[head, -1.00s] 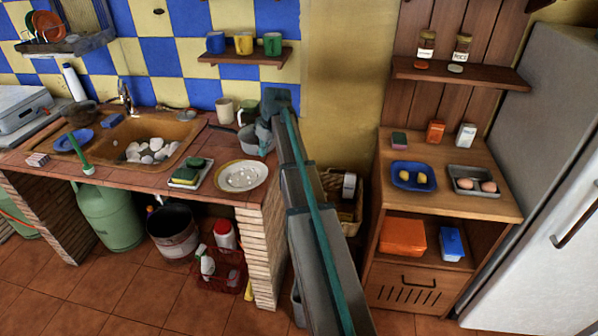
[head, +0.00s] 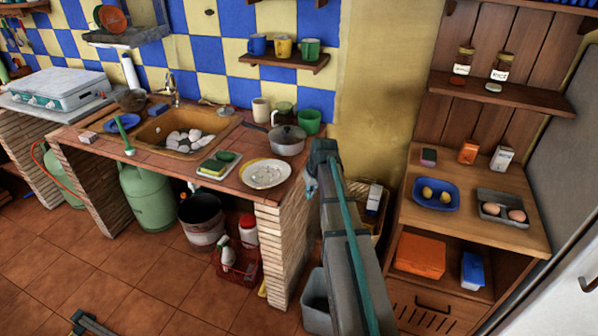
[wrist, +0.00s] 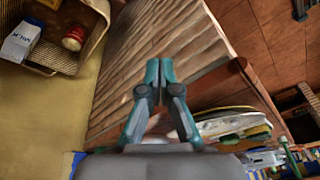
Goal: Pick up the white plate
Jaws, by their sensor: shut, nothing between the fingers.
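The white plate (head: 266,174) lies on the tiled brick counter (head: 228,185), near its front right corner. It has a thin yellowish rim and small marks in its middle. My gripper (head: 322,155) is just past the counter's right end, to the right of the plate and apart from it. In the wrist view the two fingers (wrist: 158,72) are shut together with nothing between them. There, a pale rounded edge that looks like the plate (wrist: 228,126) shows low on the right, partly hidden by my gripper.
A saucepan (head: 287,140) and a green cup (head: 309,121) stand behind the plate. A tray with sponges (head: 218,165) lies to its left, beside the sink (head: 180,132). A wicker basket (wrist: 88,50) is beyond the counter's end. A wooden cabinet (head: 480,228) stands at right.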

